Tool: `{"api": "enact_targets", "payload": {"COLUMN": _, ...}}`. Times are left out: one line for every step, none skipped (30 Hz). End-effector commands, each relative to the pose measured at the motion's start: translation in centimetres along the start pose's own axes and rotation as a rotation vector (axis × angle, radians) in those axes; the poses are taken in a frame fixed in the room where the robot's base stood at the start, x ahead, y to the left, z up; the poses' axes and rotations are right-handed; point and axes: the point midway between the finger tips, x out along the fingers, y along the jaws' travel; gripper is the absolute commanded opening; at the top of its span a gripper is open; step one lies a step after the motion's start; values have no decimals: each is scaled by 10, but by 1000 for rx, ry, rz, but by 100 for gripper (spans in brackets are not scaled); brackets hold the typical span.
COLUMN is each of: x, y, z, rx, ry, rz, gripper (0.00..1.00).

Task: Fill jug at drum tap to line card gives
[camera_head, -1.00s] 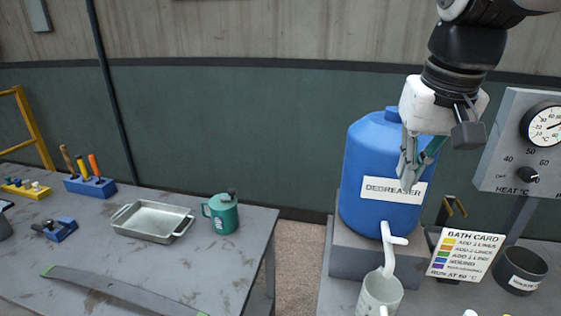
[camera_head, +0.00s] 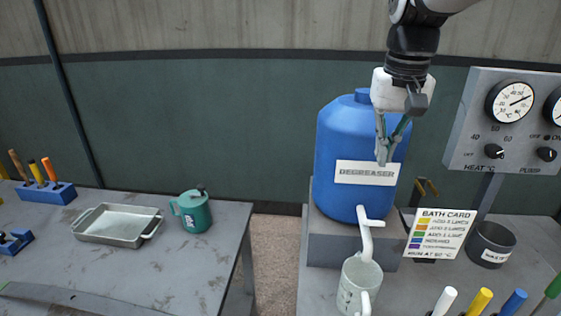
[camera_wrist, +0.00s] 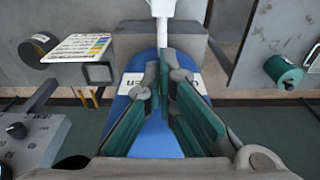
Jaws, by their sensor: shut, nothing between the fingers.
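A blue drum (camera_head: 341,139) labelled DEGREASER stands on a grey block on the right bench. Its white tap (camera_head: 364,232) points down over a pale jug (camera_head: 352,289), which stands upright under the spout. The jug's fill level cannot be made out. The bath card (camera_head: 438,234) leans right of the drum, with colour-coded lines too small to read surely. My gripper (camera_head: 384,158) is shut and empty, pointing down in front of the drum's label. In the wrist view, the green fingers of my gripper (camera_wrist: 165,75) show over the drum (camera_wrist: 150,138), with the tap (camera_wrist: 162,12) beyond.
A grey panel (camera_head: 467,140) with gauges and knobs stands right of the drum. A dark pot (camera_head: 491,245) sits by the card. Several coloured handles line the front right. The left bench (camera_head: 150,260) holds a metal tray (camera_head: 117,226) and a green can (camera_head: 192,212).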

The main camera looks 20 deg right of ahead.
Motion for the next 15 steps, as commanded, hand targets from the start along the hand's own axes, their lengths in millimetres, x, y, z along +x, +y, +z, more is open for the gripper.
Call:
{"api": "enact_targets", "payload": {"x": 11, "y": 0, "z": 1, "rx": 0, "ry": -6, "rz": 0, "gripper": 0}}
{"api": "enact_targets", "payload": {"x": 17, "y": 0, "z": 1, "rx": 0, "ry": -4, "rz": 0, "gripper": 0}}
{"api": "enact_targets", "payload": {"x": 25, "y": 0, "z": 1, "rx": 0, "ry": -5, "rz": 0, "gripper": 0}}
{"api": "enact_targets", "payload": {"x": 31, "y": 0, "z": 1, "rx": 0, "ry": -5, "rz": 0, "gripper": 0}}
{"api": "enact_targets", "payload": {"x": 37, "y": 0, "z": 1, "rx": 0, "ry": -5, "rz": 0, "gripper": 0}}
{"api": "enact_targets", "payload": {"x": 45, "y": 0, "z": 1, "rx": 0, "ry": -5, "rz": 0, "gripper": 0}}
{"api": "enact_targets", "payload": {"x": 51, "y": 0, "z": 1, "rx": 0, "ry": -5, "rz": 0, "gripper": 0}}
{"api": "enact_targets", "payload": {"x": 57, "y": 0, "z": 1, "rx": 0, "ry": -5, "rz": 0, "gripper": 0}}
{"api": "enact_targets", "payload": {"x": 64, "y": 0, "z": 1, "rx": 0, "ry": -5, "rz": 0, "gripper": 0}}
{"api": "enact_targets", "payload": {"x": 70, "y": 0, "z": 1, "rx": 0, "ry": -5, "rz": 0, "gripper": 0}}
{"api": "enact_targets", "payload": {"x": 75, "y": 0, "z": 1, "rx": 0, "ry": -5, "rz": 0, "gripper": 0}}
{"api": "enact_targets", "payload": {"x": 80, "y": 0, "z": 5, "rx": 0, "ry": -3, "rz": 0, "gripper": 0}}
{"api": "enact_targets", "payload": {"x": 82, "y": 0, "z": 9, "rx": 0, "ry": -3, "rz": 0, "gripper": 0}}
{"api": "enact_targets", "payload": {"x": 85, "y": 0, "z": 12, "rx": 0, "ry": -2, "rz": 0, "gripper": 0}}
{"api": "enact_targets", "payload": {"x": 88, "y": 0, "z": 16, "rx": 0, "ry": -2, "rz": 0, "gripper": 0}}
